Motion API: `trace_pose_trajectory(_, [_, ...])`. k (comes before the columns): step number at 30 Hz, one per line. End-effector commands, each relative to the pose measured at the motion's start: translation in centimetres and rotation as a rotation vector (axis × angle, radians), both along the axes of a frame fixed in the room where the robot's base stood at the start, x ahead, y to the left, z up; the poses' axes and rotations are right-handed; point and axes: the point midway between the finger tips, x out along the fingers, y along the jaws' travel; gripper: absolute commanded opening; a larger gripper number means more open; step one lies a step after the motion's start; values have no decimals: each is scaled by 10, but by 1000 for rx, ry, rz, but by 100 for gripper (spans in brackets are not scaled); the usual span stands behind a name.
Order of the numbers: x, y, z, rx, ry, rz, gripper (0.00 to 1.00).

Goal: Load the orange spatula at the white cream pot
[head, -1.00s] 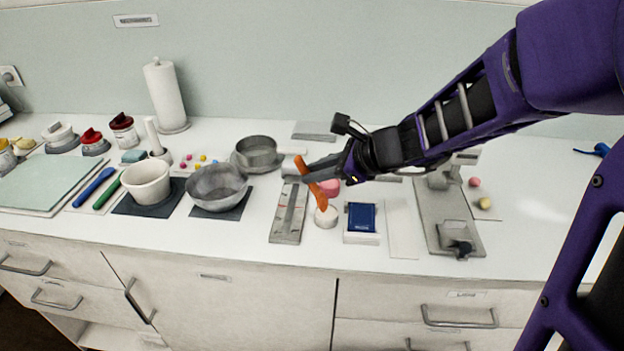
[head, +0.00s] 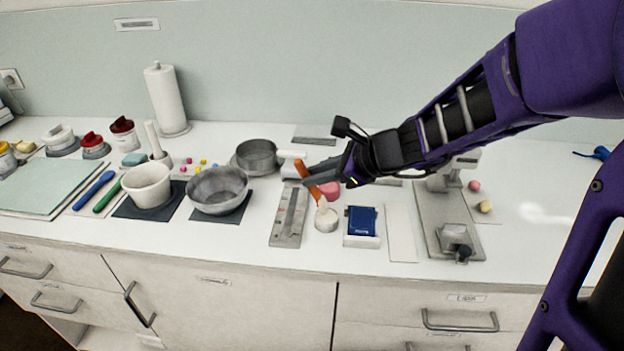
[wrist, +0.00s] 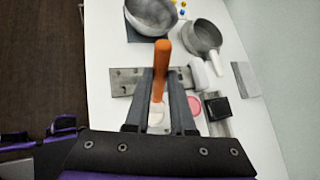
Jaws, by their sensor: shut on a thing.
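The orange spatula (head: 311,183) is in my gripper (head: 328,176), which is shut on it. It is tilted, its lower end pointing down to a small round white pot (head: 326,221), which I take as the white cream pot. The lower end of the spatula looks white and meets the pot's top in the head view; whether it touches cannot be told. In the wrist view the orange handle (wrist: 161,62) stands up between the fingers of my gripper (wrist: 160,78), with white below it. The pot's inside is hidden.
A grey slotted plate (head: 289,215) lies left of the pot and a blue pad on a white block (head: 361,222) lies right. A pink round piece (head: 331,190) is close behind. The counter's front strip is clear.

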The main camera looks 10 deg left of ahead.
Motion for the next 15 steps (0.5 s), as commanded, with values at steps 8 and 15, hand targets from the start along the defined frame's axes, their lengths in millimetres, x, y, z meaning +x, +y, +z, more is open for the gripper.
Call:
trace_pose_trajectory(8, [0, 0, 24, -1, -2, 0, 0])
trace_pose_trajectory(15, [0, 0, 39, -1, -3, 0, 0])
